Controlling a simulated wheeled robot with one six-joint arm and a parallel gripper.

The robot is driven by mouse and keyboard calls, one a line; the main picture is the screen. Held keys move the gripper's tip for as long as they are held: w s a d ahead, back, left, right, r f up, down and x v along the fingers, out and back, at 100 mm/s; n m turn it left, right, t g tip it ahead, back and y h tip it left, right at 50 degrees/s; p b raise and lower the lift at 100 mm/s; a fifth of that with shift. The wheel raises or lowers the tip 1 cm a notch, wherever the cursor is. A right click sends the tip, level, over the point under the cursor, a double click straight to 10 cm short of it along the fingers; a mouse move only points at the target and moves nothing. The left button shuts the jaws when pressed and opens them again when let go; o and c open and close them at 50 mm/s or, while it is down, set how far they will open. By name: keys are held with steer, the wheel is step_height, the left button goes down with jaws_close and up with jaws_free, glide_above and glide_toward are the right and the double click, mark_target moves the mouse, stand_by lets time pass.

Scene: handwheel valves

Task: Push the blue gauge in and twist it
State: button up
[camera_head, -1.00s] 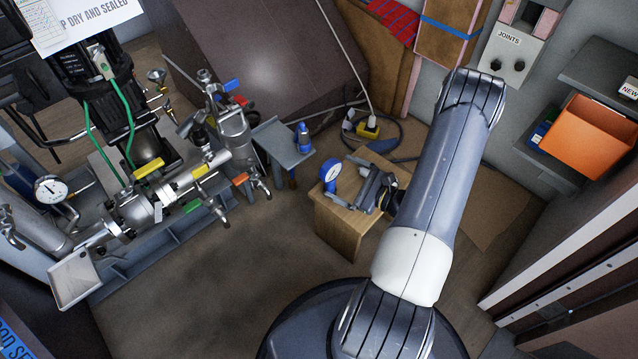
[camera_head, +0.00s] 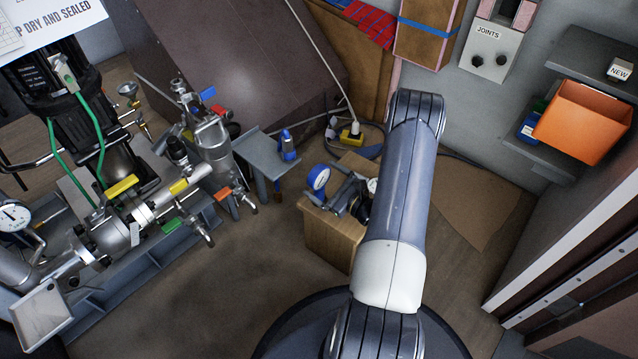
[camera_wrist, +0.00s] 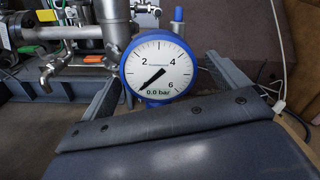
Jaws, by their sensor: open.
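The blue gauge (camera_head: 319,178) has a blue rim and a white dial. It is above the left part of a small wooden box (camera_head: 331,240) in the head view. In the wrist view the blue gauge (camera_wrist: 158,68) faces me, reading 0.0 bar, with its needle pointing lower left. My gripper (camera_head: 338,188) is open, just right of the gauge in the head view. In the wrist view the fingers of my gripper (camera_wrist: 162,90) stand left and right of the gauge, with gaps showing. I cannot tell whether they touch it. The gauge's mounting is hidden.
Pipework with a white gauge (camera_head: 12,218) and coloured handles stands at the left. A grey stand (camera_head: 262,152) carries a blue object (camera_head: 287,146). An orange bin (camera_head: 585,122) is on the right shelf. A yellow plug (camera_head: 350,133) and cables lie behind. Floor at front left is clear.

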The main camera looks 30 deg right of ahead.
steer(key=shift+b+x, duration=0.55)
steer(key=shift+x, duration=1.4)
steer(key=shift+c, duration=0.5)
steer(key=c, duration=1.1)
